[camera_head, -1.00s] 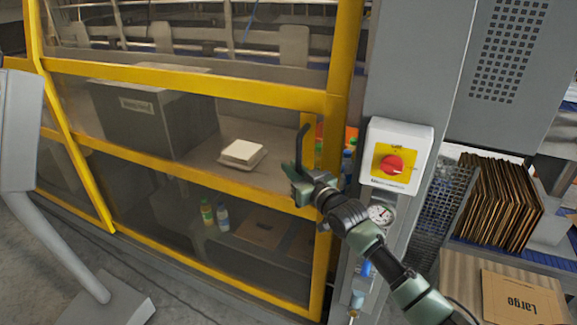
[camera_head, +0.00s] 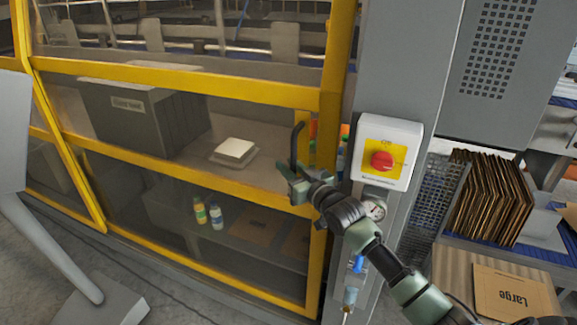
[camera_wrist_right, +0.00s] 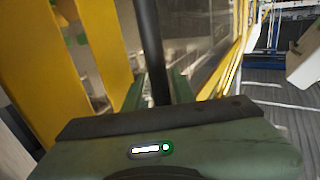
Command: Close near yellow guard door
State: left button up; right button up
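The yellow guard door (camera_head: 200,180) with clear panels fills the left and middle of the head view. Its black upright handle (camera_head: 296,143) is near its right edge; it also shows in the right wrist view (camera_wrist_right: 150,45). My right gripper (camera_head: 296,182) is at the handle's lower part. In the wrist view its green fingers (camera_wrist_right: 157,90) lie on both sides of the bar and look shut on it. Coloured items show in a narrow gap between the door's right edge and the grey column; how far the door stands open is hard to tell. My left gripper is out of view.
A grey column (camera_head: 400,75) with a red emergency switch (camera_head: 382,161) stands right of the door. Flat cartons (camera_head: 492,200) and a box marked Large (camera_head: 510,292) are at the right. Behind the panels are a dark bin (camera_head: 140,115) and bottles (camera_head: 208,214).

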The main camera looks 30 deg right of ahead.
jog(key=s+b, duration=0.2)
jog(key=s, duration=0.5)
jog(key=shift+s+d, duration=0.2)
jog(key=shift+d, duration=0.1)
jog(key=shift+c, duration=0.4)
